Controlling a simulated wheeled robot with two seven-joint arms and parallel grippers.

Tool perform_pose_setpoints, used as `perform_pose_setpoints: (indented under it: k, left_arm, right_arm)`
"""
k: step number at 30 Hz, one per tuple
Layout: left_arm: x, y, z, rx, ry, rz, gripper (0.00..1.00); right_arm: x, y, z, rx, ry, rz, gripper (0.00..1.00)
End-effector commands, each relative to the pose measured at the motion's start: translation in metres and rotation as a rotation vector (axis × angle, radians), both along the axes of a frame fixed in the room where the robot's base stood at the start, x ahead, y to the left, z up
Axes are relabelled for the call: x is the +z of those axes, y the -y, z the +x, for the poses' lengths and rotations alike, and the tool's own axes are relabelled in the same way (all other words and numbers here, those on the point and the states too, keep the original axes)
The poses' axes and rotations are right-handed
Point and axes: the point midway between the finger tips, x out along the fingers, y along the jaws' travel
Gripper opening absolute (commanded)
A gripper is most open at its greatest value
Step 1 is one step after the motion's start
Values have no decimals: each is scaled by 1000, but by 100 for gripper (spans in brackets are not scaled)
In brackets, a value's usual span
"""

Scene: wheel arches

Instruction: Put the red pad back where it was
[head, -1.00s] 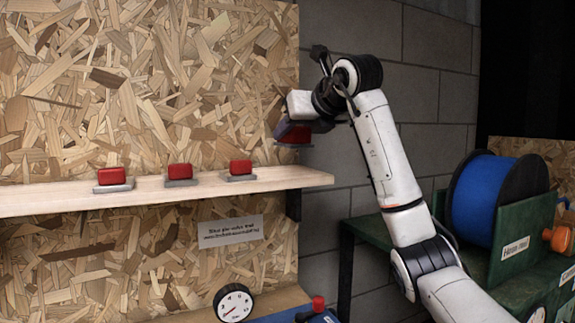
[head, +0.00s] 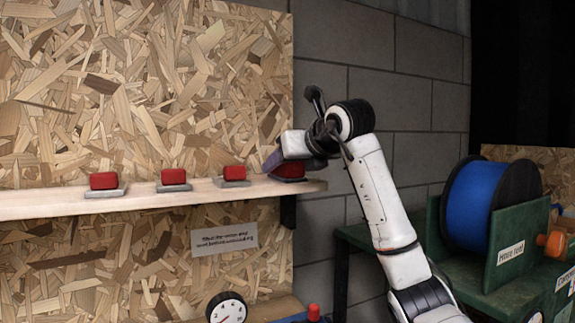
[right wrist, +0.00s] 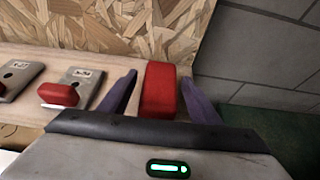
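The red pad (head: 290,170) is at the right end of the wooden shelf (head: 60,204), with a grey edge under it. It appears to rest at shelf level. My right gripper (head: 274,162) reaches it from the upper right and partly hides it. In the right wrist view the red pad (right wrist: 159,90) stands between the two purple fingers of my right gripper (right wrist: 160,88), with a narrow gap on each side, so the fingers look open around it. My left gripper is not in view.
Three other red pads, a left one (head: 103,181), a middle one (head: 174,176) and a right one (head: 235,173), sit on grey plates along the shelf. Chipboard (head: 150,90) stands behind. A blue reel (head: 475,207) is on the green bench at right. A gauge (head: 227,309) is below.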

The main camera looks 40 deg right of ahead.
Motion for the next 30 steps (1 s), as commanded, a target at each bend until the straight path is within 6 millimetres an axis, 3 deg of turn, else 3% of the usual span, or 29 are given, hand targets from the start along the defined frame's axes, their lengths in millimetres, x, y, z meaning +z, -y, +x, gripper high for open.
perform_pose_setpoints:
  k: [11, 24, 30]
  left_arm:
    - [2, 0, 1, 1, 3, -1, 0]
    - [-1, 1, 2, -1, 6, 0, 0]
    - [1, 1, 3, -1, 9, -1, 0]
  right_arm:
    - [5, -1, -5, 0, 3, -1, 57]
    - [38, -25, -82, -1, 3, -3, 57]
    - [47, -32, -102, -1, 2, -1, 57]
